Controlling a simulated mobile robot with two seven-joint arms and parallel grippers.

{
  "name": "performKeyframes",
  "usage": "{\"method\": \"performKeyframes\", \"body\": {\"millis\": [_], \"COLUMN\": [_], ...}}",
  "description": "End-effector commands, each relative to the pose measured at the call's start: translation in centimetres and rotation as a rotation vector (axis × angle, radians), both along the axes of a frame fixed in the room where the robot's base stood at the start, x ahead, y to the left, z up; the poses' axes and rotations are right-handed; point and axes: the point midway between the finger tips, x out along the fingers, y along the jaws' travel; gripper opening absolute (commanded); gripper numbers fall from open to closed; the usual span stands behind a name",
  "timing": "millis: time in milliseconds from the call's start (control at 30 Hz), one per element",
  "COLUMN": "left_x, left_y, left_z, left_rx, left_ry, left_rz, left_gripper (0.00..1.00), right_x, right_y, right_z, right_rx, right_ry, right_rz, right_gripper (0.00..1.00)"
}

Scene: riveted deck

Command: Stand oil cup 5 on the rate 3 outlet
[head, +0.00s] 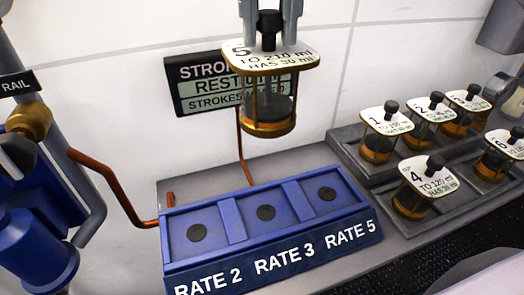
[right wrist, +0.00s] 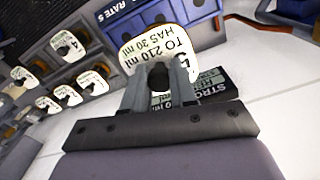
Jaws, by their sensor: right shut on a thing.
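Oil cup 5 (head: 268,100) is a glass cup with brass rims, a black knob and a white tag reading "5, TO 210 ml, HAS 30 ml". My right gripper (head: 269,18) is shut on its black knob and holds it upright in the air, above and behind the blue outlet block. The tag also shows in the right wrist view (right wrist: 160,50) between the fingers. The rate 3 outlet (head: 266,213) is the middle bay of the block, with a dark round spot, and is empty. My left gripper is not in view.
The rate 2 outlet (head: 196,233) and rate 5 outlet (head: 327,194) are empty. Several other oil cups, such as cup 4 (head: 411,204), stand on grey stepped trays at the right. A strokes display (head: 190,88) hangs behind the held cup. Blue machinery and copper pipes (head: 110,182) are at the left.

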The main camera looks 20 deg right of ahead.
Motion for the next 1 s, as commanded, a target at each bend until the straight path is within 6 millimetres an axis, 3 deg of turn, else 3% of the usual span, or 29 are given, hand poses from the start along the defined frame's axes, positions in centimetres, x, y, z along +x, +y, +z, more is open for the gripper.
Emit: {"method": "performKeyframes", "body": {"millis": [33, 400, 1000], "left_x": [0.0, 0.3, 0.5], "left_y": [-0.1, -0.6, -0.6], "left_z": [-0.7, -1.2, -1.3], "left_rx": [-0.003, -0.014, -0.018], "left_ry": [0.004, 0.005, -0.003], "left_rz": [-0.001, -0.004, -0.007], "left_gripper": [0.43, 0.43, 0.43], "right_x": [0.0, 0.0, 0.0], "right_y": [-0.1, -0.1, 0.0], "right_z": [-1.7, -10.8, -17.5], "right_rx": [-0.001, 0.001, 0.003], "right_ry": [0.002, 0.000, -0.002], "right_rz": [0.000, -0.001, -0.001], "right_gripper": [0.00, 0.00, 0.00]}}
